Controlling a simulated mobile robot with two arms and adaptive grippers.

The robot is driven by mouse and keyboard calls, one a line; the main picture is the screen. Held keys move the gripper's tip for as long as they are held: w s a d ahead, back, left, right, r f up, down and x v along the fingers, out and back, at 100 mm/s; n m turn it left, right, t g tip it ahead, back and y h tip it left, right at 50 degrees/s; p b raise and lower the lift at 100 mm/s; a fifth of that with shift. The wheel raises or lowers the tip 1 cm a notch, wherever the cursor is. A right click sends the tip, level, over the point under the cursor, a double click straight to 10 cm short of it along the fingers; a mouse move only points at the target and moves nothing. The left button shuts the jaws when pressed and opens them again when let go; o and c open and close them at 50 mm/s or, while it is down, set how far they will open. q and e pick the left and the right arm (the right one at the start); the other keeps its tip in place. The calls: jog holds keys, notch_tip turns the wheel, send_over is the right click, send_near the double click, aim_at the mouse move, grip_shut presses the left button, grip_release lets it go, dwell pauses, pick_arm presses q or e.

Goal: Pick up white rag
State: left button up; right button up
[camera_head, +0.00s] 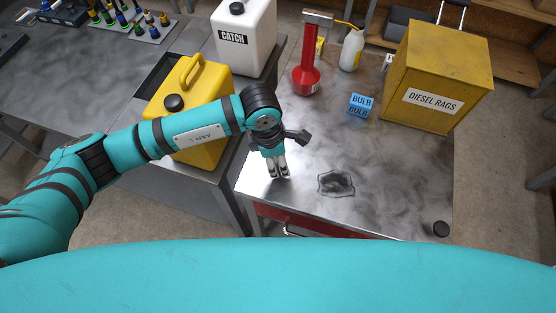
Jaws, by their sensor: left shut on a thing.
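My left gripper (279,175) points down over the front left corner of the grey metal worktable (300,205). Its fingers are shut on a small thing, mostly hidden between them. Pale patches show at the fingertips, and I cannot tell whether they are white cloth or parts of the fingers. No white rag lies spread out in view. A dark grey crumpled patch (337,184), either a stain or a dirty cloth, is on the tabletop to the right of the gripper, apart from it. My right gripper is not in view.
A yellow "DIESEL RAGS" box (437,65), a blue box (361,105), a red funnel-shaped tool (307,78) and a white bottle (352,48) stand farther back. A yellow can (212,78) and a white "CATCH" jug (247,48) stand left.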

pick_arm(q)
jog(key=shift+r, duration=0.15)
jog(key=shift+r+b, duration=0.25)
jog(key=shift+b, duration=0.1)
jog(key=shift+s+r+b, duration=0.3)
jog(key=shift+r+b, duration=0.2)
jog(key=shift+r, duration=0.1)
jog(key=shift+s+r+b, duration=0.25)
jog(key=shift+r+b, duration=0.25)
jog(key=shift+r, duration=0.1)
jog(key=s+a+r+b, duration=0.1)
jog(key=s+b, duration=0.3)
jog(key=s, duration=1)
jog(key=shift+s+a+r+b, duration=0.35)
jog(key=shift+s+a+r, duration=0.05)
jog(key=shift+a, duration=0.1)
